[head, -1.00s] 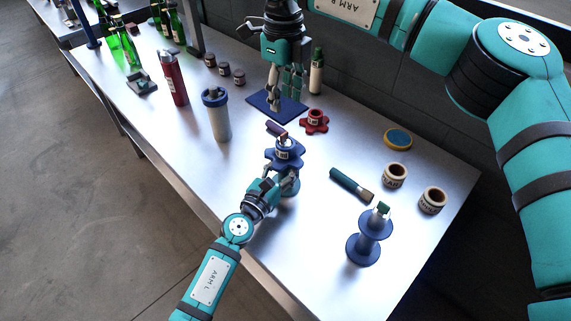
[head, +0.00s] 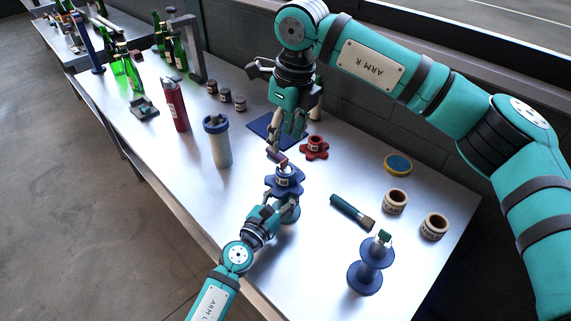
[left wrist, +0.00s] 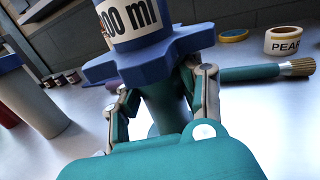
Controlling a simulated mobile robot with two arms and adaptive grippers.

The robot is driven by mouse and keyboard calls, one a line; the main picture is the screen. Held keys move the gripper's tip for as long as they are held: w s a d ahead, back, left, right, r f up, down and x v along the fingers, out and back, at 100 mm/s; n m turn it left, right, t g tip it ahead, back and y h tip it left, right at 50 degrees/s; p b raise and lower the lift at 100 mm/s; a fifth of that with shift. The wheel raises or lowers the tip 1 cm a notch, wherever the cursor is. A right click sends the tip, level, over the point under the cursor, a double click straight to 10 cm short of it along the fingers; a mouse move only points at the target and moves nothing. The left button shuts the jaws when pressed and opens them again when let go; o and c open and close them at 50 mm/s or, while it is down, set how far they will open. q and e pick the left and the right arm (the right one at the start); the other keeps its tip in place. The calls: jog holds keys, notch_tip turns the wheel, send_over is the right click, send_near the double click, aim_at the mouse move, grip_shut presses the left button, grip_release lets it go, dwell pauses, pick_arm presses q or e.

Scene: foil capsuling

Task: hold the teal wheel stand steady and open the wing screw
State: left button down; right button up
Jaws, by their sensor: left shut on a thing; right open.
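The teal wheel stand (head: 291,215) stands upright near the table's front edge, with a blue lobed wheel (head: 284,181) on top. In the left wrist view its teal post (left wrist: 165,103) is between my fingers, below the blue wheel (left wrist: 155,58) and a white label reading "00 ml". My left gripper (head: 284,208) is shut on the post. A purple wing piece (head: 277,157), seemingly the wing screw, shows at the top of the stand. My right gripper (head: 279,143) is open, pointing down just above and behind the wing piece; whether it touches is unclear.
A blue mat (head: 262,127) and a red lobed wheel (head: 314,147) lie behind. A white bottle with a blue lid (head: 217,143) stands left. A brush (head: 351,211), two labelled rings (head: 395,201) (head: 434,226) and a blue spool-shaped stand (head: 366,277) are right.

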aim_at(285, 160)
jog(key=s+d+r+m+t+y, duration=0.1)
jog(key=d+r+t+y, duration=0.1)
jog(key=d, duration=0.2)
jog(key=x, duration=1.1)
jog(key=shift+w+a+f, duration=0.25)
jog(key=shift+w+f, duration=0.05)
jog(key=shift+r, duration=0.1)
grip_shut()
